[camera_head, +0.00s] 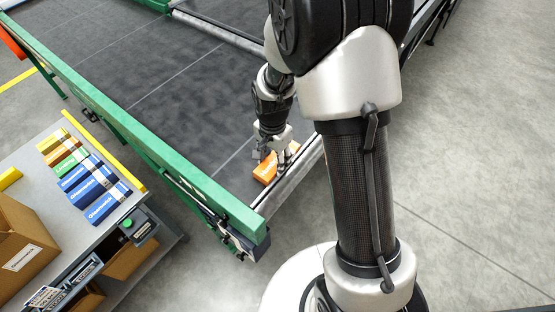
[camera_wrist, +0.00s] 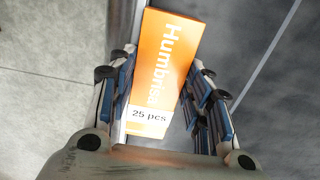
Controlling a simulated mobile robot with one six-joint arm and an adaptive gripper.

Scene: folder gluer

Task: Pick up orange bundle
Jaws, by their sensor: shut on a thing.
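The orange bundle (camera_head: 266,169) lies at the near end of the dark conveyor belt (camera_head: 150,75), beside the metal edge rail. In the wrist view the orange bundle (camera_wrist: 165,60) shows the word "Humbrisa" and a white label reading "25 pcs". My gripper (camera_head: 275,158) reaches down over it from above. In the wrist view the fingers of my gripper (camera_wrist: 163,95) stand on both sides of the bundle and are shut on it. I cannot tell whether the bundle is clear of the belt.
A green side frame (camera_head: 150,125) borders the belt on the left. Left of it, a grey table (camera_head: 120,245) holds several blue, green, orange and yellow bundles (camera_head: 85,182) and a cardboard box (camera_head: 22,245). A metal rail (camera_head: 292,180) runs along the belt's right side. Floor at right is clear.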

